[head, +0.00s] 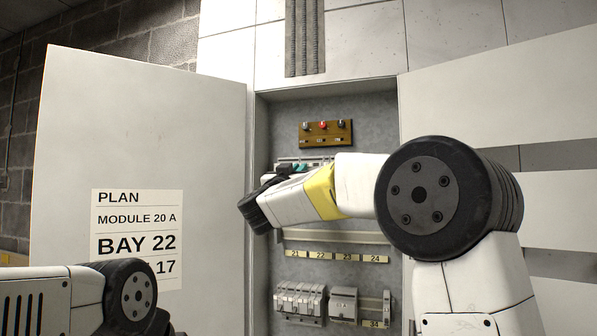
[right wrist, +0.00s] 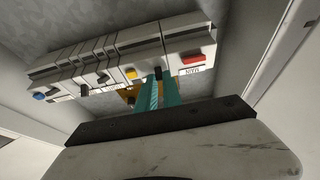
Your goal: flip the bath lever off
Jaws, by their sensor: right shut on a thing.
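A row of pale grey breakers (right wrist: 110,52) with small coloured levers crosses the right wrist view. In it are a blue lever (right wrist: 39,96), a yellow lever (right wrist: 131,73) and a red lever (right wrist: 193,59) labelled MAIN. My right gripper (right wrist: 158,94) has teal fingers up at the row, shut on a dark lever (right wrist: 158,72) between the yellow and red ones. I cannot read the label under that lever, so I cannot tell which is the bath lever. In the head view my right gripper (head: 299,167) reaches into the cabinet and covers most of the row. My left gripper is out of view.
The cabinet (head: 280,110) stands open between a left door (head: 140,130) with a printed sign and a right door (head: 490,80). A wooden panel (head: 326,134) with small knobs hangs above the row. Numbered tags (head: 335,257) and more modules (head: 300,299) sit below.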

